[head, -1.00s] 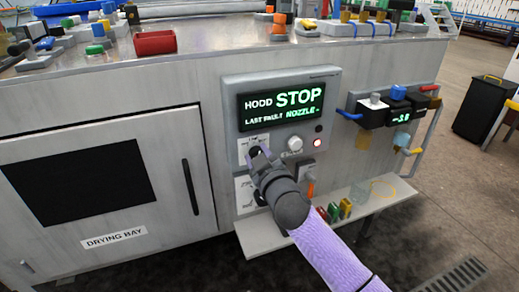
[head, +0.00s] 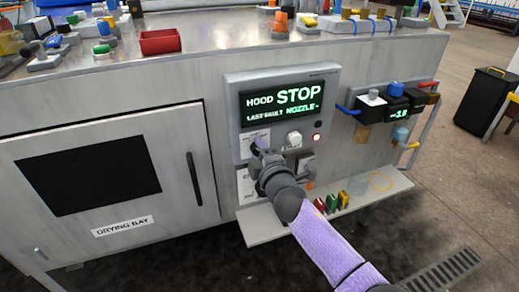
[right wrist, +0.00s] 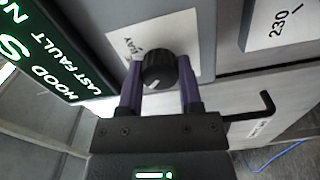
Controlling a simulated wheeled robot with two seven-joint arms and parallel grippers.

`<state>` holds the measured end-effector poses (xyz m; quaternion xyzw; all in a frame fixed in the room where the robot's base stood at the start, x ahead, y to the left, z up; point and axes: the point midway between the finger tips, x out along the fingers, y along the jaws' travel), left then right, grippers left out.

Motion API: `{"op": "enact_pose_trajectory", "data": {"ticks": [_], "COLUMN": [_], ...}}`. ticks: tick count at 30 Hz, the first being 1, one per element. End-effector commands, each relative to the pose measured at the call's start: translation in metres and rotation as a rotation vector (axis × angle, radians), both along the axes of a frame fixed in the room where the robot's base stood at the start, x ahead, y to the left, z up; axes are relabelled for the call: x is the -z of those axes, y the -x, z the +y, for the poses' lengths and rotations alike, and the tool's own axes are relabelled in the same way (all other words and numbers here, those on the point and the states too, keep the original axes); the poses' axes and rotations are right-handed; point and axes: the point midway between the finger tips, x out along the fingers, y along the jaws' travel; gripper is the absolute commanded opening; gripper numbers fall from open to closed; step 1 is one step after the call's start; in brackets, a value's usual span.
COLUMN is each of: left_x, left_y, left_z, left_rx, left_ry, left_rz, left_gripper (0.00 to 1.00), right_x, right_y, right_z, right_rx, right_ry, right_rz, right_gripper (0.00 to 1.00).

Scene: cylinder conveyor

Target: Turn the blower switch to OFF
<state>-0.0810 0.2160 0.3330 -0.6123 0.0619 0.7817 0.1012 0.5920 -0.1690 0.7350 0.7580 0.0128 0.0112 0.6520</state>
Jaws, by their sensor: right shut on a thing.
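A black rotary knob (right wrist: 158,70) sits on a white label plate (right wrist: 183,34) in the right wrist view. The plate's print is partly hidden; "BAY" is readable. The knob has a pale pointer mark near its edge on the gripper's side. My right gripper (right wrist: 158,88) has its purple fingers on both sides of the knob and is shut on it. In the head view the right gripper (head: 260,146) is at the lower left of the grey control panel (head: 232,107) and hides the knob. My left gripper is not in view.
The panel's display (head: 282,101) reads "HOOD STOP, LAST FAULT NOZZLE". A white knob (head: 294,138) and a red light (head: 317,137) are right of the gripper. A shelf (head: 262,226) juts out below. The drying bay door (head: 178,139) is at left.

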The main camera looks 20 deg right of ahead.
Motion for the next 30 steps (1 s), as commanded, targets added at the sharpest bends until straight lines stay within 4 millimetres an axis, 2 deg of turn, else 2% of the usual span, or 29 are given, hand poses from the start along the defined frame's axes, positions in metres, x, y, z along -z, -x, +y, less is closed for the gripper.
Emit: {"op": "enact_pose_trajectory", "data": {"ticks": [10,27,28,30], "left_x": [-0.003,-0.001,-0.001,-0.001], "left_y": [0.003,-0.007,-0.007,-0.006], "left_z": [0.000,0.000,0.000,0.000], "left_rx": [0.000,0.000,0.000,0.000], "left_ry": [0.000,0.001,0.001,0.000], "left_rz": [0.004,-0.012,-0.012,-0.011], "left_gripper": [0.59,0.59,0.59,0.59], "right_x": [0.001,0.002,0.002,0.002], "right_y": [0.000,0.000,0.000,0.000], "right_z": [0.000,0.001,0.001,0.001], "right_rx": [-0.001,-0.001,-0.001,-0.001], "right_ry": [0.139,0.167,0.167,0.166], "right_rz": [-0.003,-0.003,-0.003,-0.004], "right_gripper": [0.00,0.00,0.47,0.62]}}
